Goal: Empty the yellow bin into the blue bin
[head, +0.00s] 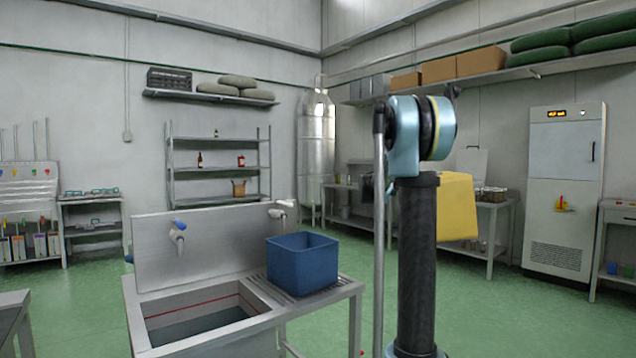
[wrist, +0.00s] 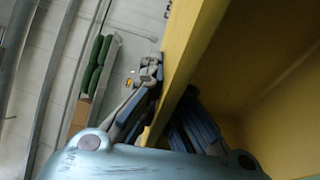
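The blue bin (head: 302,265) stands upright on the ribbed drainboard of the sink (head: 205,305); its inside floor is hidden from this angle. The yellow bin (head: 457,207) is up in the air to the right of the blue bin, partly behind my arm. In the wrist view the yellow bin (wrist: 245,75) fills the right side. My gripper (wrist: 168,95) is shut on its wall, one finger outside and one inside. The part of its inside in sight looks bare; any contents are hidden. In the head view my gripper is hidden behind my arm.
The sink basin (head: 200,318) lies left of the blue bin, with taps (head: 178,234) behind. A side table (head: 492,232) and a white cabinet (head: 563,190) stand at the right. Green floor (head: 500,315) is clear at the front right.

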